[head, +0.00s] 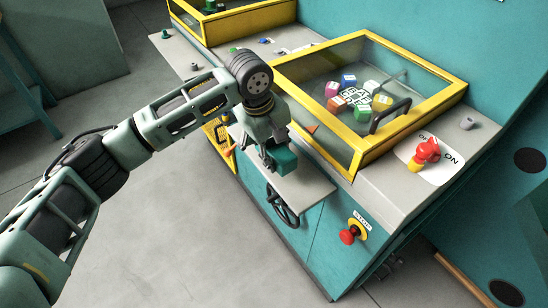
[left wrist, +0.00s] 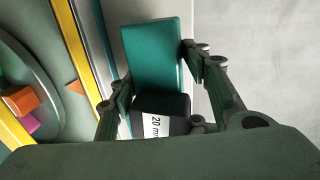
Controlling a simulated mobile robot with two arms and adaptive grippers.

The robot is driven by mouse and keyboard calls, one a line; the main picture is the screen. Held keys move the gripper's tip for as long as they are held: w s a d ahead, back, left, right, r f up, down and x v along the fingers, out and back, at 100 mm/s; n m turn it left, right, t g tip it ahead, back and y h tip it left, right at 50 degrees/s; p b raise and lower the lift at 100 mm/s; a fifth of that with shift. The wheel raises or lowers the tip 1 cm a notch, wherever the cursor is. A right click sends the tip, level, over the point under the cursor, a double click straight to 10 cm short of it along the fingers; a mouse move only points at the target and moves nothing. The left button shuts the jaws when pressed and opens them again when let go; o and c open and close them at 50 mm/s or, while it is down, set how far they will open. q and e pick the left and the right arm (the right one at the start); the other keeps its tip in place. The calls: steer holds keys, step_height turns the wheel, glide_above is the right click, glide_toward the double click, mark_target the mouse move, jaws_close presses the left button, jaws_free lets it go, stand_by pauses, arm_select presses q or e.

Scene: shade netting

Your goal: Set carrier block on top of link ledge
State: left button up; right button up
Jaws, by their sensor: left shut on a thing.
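My left gripper (head: 272,150) is shut on a teal block (head: 284,160), which I take to be the carrier block. The block also shows between the two fingers in the left wrist view (left wrist: 152,55). A black part (left wrist: 163,112) with a white "20 mm" label sits against its near end; I cannot tell whether it belongs to the block. The link ledge appears to be the pale grey shelf (head: 308,188) on the cabinet front. In the head view the block overlaps this ledge; whether it touches is unclear. My right gripper is not in view.
A yellow-framed clear case (head: 357,152) with several coloured cubes stands behind the gripper. A red knob (head: 428,150) is on the worktop at right. A red stop button (head: 352,232) and a black handwheel (head: 282,207) are on the front. The floor at left is clear.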

mark_target(274, 160)
arm_select(q)
steer(key=shift+s+a+p+x, duration=0.1)
steer(key=shift+a+p+x, duration=0.1)
steer(key=shift+x, duration=0.75)
steer(key=shift+s+a+p+x, duration=0.1)
steer(key=shift+a+x, duration=0.05)
steer(key=shift+x, duration=0.75)
steer(key=o, duration=1.8)
steer(key=shift+s+f, duration=0.1)
steer(key=shift+f, duration=0.05)
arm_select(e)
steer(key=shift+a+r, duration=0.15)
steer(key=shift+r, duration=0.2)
arm_select(q)
steer(key=b+v, duration=0.1)
steer(key=v, duration=1.1)
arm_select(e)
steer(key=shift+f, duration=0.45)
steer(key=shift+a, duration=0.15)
